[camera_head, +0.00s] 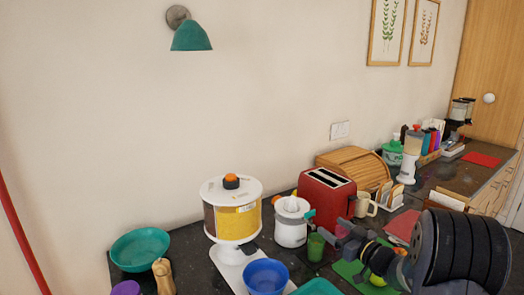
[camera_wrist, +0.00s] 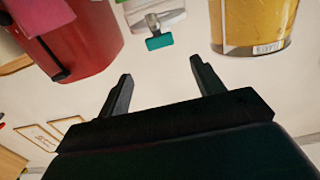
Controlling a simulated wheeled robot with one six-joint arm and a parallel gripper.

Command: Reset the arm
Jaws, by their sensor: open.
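My gripper (camera_head: 332,234) is at the lower right of the head view, reaching left from my dark arm, low in front of the red toaster (camera_head: 326,198). In the wrist view my gripper (camera_wrist: 160,68) has its two dark fingers spread apart, with nothing between them. Past the fingertips that view shows the red toaster (camera_wrist: 75,35) at upper left, a teal piece (camera_wrist: 158,43) at top middle and a yellow canister (camera_wrist: 252,22) at upper right. Whether a fingertip touches anything is not clear.
The dark counter is crowded. A bread box (camera_head: 355,167) is behind. The wall above is open around a lamp (camera_head: 191,36).

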